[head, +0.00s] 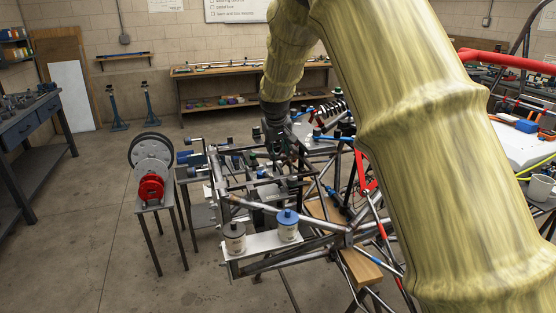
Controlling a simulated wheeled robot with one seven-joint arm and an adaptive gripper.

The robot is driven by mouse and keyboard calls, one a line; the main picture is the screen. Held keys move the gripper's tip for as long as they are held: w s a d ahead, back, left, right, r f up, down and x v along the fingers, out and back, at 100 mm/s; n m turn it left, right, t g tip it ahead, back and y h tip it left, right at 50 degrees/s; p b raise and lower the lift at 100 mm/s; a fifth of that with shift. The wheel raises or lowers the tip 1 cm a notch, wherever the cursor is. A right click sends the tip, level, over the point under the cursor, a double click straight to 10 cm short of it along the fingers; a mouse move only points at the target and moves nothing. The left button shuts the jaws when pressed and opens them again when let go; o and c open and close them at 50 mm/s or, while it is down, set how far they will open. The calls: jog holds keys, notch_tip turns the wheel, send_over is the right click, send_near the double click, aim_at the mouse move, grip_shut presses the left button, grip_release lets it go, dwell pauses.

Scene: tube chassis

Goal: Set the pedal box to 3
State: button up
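The tube chassis (343,240) stands in the middle of the view, with its front frame toward the left. An assembly of dark rails and brackets (262,190) sits inside this front frame; it appears to be the pedal box. Its position marks are too small to read, and I cannot tell its setting. My gripper (279,156) is dark and points down over the assembly from above. I cannot tell whether it touches any part. Its fingers blend into the dark parts, so their opening is unclear. My arm hides part of the chassis at the right.
Two reservoirs, one with a dark cap (235,240) and one with a blue cap (288,228), stand on a front plate. A small stand with discs and a red part (151,187) is to the left. A workbench (250,72) stands behind.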

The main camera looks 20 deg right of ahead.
aim_at(277, 165)
jog(key=x, duration=0.4)
jog(key=w+x, duration=0.1)
jog(key=x, duration=0.1)
jog(key=shift+w+a+p, duration=0.2)
jog(key=shift+a+p, duration=0.15)
jog(key=shift+s+d+f, duration=0.1)
jog(key=shift+f, duration=0.1)
jog(key=shift+s+d, duration=0.1)
jog(key=shift+s, duration=0.25)
jog(key=shift+w+f, duration=0.65)
jog(key=shift+f, duration=0.15)
jog(key=shift+s+r, duration=0.3)
jog(key=shift+c, duration=0.4)
jog(key=c, duration=0.4)
grip_shut()
